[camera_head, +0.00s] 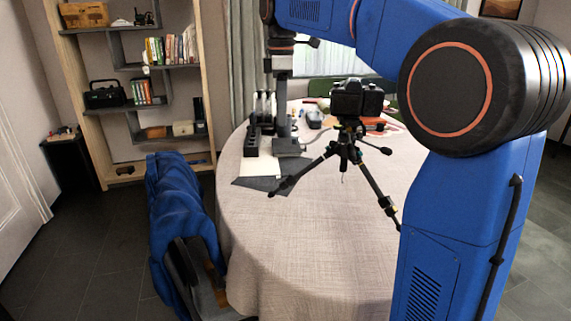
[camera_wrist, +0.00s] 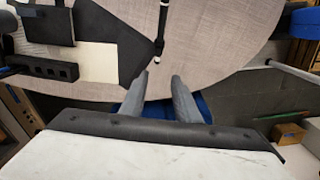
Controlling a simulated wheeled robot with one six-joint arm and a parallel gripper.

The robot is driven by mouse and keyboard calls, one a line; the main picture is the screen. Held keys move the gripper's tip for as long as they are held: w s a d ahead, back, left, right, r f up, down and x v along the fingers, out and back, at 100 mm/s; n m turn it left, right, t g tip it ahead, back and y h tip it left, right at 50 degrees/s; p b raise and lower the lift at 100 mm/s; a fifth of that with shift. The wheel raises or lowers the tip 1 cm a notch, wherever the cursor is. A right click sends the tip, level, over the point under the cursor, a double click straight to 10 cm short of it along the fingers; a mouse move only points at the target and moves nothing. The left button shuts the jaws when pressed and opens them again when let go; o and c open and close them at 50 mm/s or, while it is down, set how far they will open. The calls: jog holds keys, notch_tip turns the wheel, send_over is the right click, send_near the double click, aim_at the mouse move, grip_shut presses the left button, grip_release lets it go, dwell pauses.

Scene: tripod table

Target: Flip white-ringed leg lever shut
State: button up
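A black tripod (camera_head: 345,150) with a camera (camera_head: 356,98) on top stands on the round table, legs spread. One dark leg (camera_wrist: 163,20) enters the wrist view from the top. A small pale band (camera_wrist: 159,43) shows low on it, likely the white ring; whether its lever is open or shut is too small to tell. In the wrist view my gripper (camera_wrist: 162,82) has its two grey fingers apart with nothing between them. They point towards the leg's lower end and appear clear of it. In the head view my fingers cannot be made out.
The table (camera_head: 310,240) has a pale cloth, bare at the front. A dark mat (camera_head: 250,185), white paper (camera_head: 263,166) and a black block with holes (camera_head: 252,142) lie left of the tripod. A chair with a blue cover (camera_head: 180,205) stands at the left edge.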

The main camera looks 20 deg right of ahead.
send_near(281, 176)
notch_tip(281, 176, down, 7)
jog(key=shift+f, duration=0.1)
dwell(0.6)
grip_shut()
